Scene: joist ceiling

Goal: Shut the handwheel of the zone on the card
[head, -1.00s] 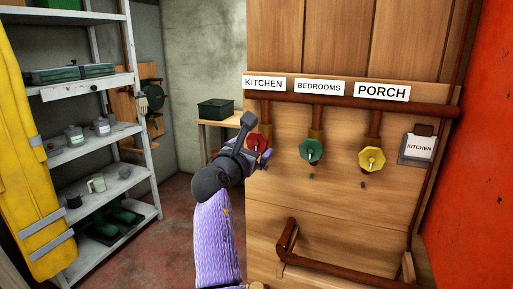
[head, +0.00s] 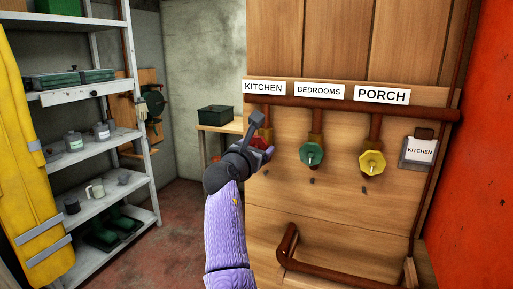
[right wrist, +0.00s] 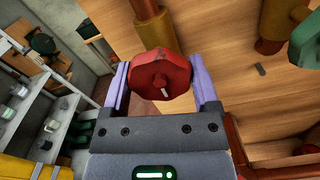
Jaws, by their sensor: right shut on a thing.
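The card on the clipboard (head: 420,150) at the right of the board reads KITCHEN. The KITCHEN label (head: 263,87) is above the red handwheel (head: 264,142), which is partly hidden by my right gripper (head: 256,144) in the head view. In the right wrist view the red handwheel (right wrist: 158,78), with a white mark on its face, sits between the two fingers of my right gripper (right wrist: 159,70), which is shut on it. The green handwheel (head: 311,154) is under BEDROOMS and the yellow handwheel (head: 371,162) under PORCH. My left gripper is out of view.
A rusty pipe (head: 350,105) runs across the board above the wheels, and a bent pipe (head: 340,268) crosses low down. Metal shelves (head: 100,148) and a yellow coat (head: 30,160) stand at left. A green box (head: 215,114) rests on a table behind.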

